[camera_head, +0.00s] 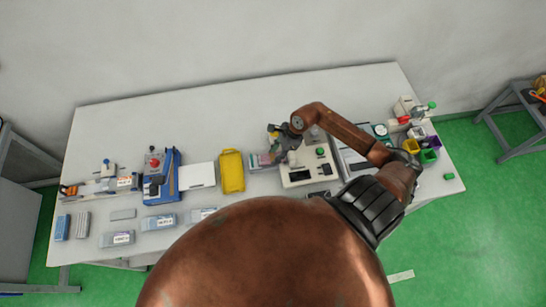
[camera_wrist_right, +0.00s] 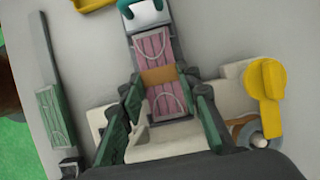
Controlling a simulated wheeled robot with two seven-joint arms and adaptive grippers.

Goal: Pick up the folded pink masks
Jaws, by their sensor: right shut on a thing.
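The folded pink masks (camera_wrist_right: 166,101) show in the right wrist view as a pleated pink stack with white ear loops and a brown band (camera_wrist_right: 160,75) across it. My right gripper (camera_wrist_right: 166,92) has its green-padded fingers on both sides of the stack and is shut on it. In the head view my right gripper (camera_head: 277,138) is small, at the middle of the table beside the beige machine, and the masks in it are hard to make out. My left gripper is not in view.
The white table (camera_head: 240,110) is crowded along its front. A beige machine (camera_head: 297,176) stands close to the gripper, with a yellow tray (camera_head: 231,172) left of it. In the wrist view a green folded stack (camera_wrist_right: 50,117) lies at left and a yellow part (camera_wrist_right: 263,95) at right. The table's back is clear.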

